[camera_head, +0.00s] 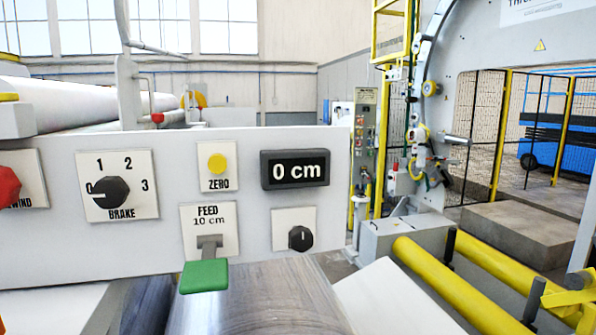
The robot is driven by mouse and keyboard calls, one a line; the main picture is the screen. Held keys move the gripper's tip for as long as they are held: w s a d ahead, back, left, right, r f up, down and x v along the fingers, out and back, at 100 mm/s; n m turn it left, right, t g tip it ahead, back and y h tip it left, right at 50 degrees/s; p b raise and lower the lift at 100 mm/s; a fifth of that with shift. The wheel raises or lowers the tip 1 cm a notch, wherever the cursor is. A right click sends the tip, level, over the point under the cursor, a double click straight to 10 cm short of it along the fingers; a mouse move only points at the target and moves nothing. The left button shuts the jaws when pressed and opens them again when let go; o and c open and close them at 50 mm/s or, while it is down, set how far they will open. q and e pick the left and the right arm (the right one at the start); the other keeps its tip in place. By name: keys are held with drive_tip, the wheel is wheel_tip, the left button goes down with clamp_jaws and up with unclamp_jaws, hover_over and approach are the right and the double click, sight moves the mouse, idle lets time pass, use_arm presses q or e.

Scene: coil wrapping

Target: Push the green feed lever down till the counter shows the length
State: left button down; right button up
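The green feed lever (204,276) sticks out from the white panel below the plate marked "FEED 10 cm" (208,217). Its grey stem comes out of the plate, and its green handle hangs in front of the panel's lower edge. The black counter (295,169) at the upper right of the panel reads "0 cm". Neither of my grippers is in view, and nothing touches the lever.
The panel also carries a brake dial (108,191), a yellow zero button (217,164), a small black knob (300,238) and a red knob (9,187). A grey coil (262,300) lies below the lever. Yellow rollers (460,285) stand at the right.

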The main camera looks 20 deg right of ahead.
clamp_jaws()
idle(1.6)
